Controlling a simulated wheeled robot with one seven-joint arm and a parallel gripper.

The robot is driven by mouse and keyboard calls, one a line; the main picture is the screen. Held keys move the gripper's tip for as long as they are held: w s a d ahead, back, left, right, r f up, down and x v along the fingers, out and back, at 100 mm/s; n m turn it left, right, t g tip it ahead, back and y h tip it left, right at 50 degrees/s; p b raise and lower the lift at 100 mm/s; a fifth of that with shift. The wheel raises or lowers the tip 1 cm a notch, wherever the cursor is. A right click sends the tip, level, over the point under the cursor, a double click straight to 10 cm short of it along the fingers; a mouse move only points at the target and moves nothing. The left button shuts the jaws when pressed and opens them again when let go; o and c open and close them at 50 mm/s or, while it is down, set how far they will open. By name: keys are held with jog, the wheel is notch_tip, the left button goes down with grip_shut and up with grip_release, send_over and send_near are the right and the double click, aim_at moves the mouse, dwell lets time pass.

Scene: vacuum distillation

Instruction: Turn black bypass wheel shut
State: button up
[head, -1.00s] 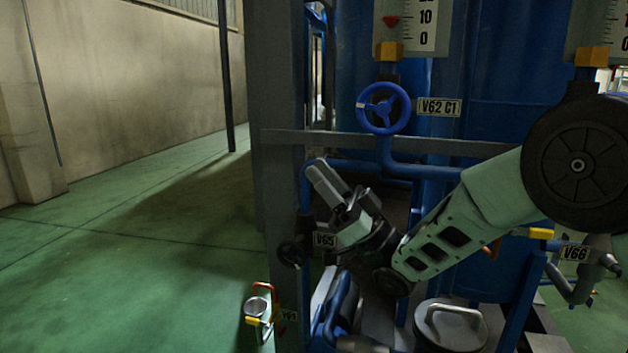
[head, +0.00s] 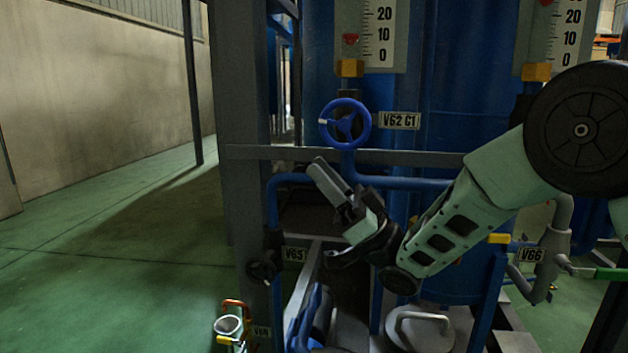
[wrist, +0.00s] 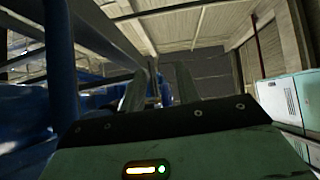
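The black wheel (head: 262,268) is a small handwheel low on the left pipe in the head view, beside a tag that reads V63 or V65 (head: 295,254). My gripper (head: 328,176) is above and to the right of it in the picture, apart from it, with its fingers pointing up and left. In the wrist view, my two fingers (wrist: 160,90) stand apart with a gap between them and nothing held. The black wheel cannot be made out in the wrist view.
A blue handwheel (head: 345,124) tagged V62 C1 is just above my gripper. A grey crossbar (head: 400,156) and upright post (head: 240,120) frame the pipes. An orange-handled fitting (head: 229,325) is low left. Green floor (head: 110,260) at left is clear.

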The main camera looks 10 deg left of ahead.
jog(key=shift+d+r, duration=0.3)
jog(key=shift+d, duration=0.2)
jog(key=shift+f+b, duration=0.1)
jog(key=shift+b, duration=0.25)
